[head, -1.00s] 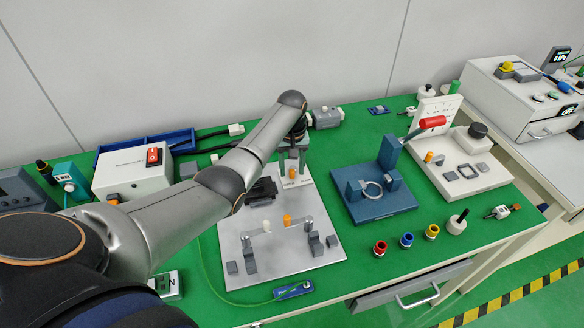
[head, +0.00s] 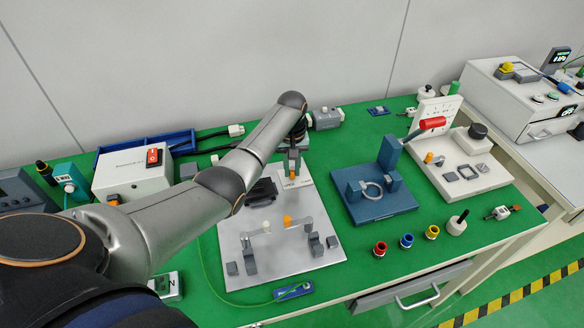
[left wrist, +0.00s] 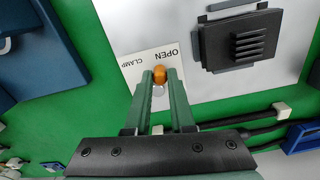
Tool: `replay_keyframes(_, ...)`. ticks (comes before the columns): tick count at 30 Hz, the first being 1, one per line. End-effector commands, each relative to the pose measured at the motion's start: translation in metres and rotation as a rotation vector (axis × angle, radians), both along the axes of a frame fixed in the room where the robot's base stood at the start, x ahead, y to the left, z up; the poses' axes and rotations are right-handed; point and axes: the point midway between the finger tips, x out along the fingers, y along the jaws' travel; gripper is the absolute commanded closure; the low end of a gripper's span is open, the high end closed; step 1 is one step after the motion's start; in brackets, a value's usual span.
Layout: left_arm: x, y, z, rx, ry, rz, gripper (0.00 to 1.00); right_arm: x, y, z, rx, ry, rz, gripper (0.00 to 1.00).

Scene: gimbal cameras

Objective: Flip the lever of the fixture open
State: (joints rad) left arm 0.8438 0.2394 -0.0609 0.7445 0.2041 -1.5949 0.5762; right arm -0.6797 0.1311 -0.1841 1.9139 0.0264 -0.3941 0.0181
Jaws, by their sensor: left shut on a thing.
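The fixture is a light grey metal plate (head: 275,262) on the green bench in the head view. An orange lever knob (head: 292,174) stands at its back edge, beside a white label (left wrist: 143,66) reading OPEN and CLAMP in the left wrist view. My left gripper (head: 292,168) comes down over this knob. In the left wrist view its green fingers (left wrist: 160,82) are shut on the orange knob (left wrist: 160,75). The fingers hide most of the lever, so its exact tilt cannot be told. My right gripper is not in view.
A black ribbed block (left wrist: 240,42) sits on the plate near the knob. Small brackets and a second orange knob (head: 287,221) are farther forward. A blue fixture (head: 375,200) stands to the right, a white box (head: 130,172) to the left. Black cables run behind.

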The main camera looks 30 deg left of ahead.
Motion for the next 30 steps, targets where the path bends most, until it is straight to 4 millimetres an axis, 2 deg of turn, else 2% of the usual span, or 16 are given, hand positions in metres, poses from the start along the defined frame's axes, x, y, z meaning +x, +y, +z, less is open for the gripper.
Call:
replay_keyframes(9,-0.002,0.005,0.004,0.0,0.001,-0.139,1.0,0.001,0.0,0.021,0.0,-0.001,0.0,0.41)
replay_keyframes(21,-0.002,0.007,0.001,0.001,-0.001,-0.189,1.0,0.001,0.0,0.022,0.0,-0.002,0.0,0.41)
replay_keyframes(22,-0.002,0.007,0.001,0.001,-0.001,-0.189,0.75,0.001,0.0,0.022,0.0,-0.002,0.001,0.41)
replay_keyframes(28,-0.002,0.007,0.001,0.001,-0.001,-0.188,0.52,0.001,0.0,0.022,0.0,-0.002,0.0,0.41)
replay_keyframes(30,-0.002,0.007,0.0,0.001,-0.001,-0.188,0.48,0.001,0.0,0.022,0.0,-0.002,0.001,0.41)
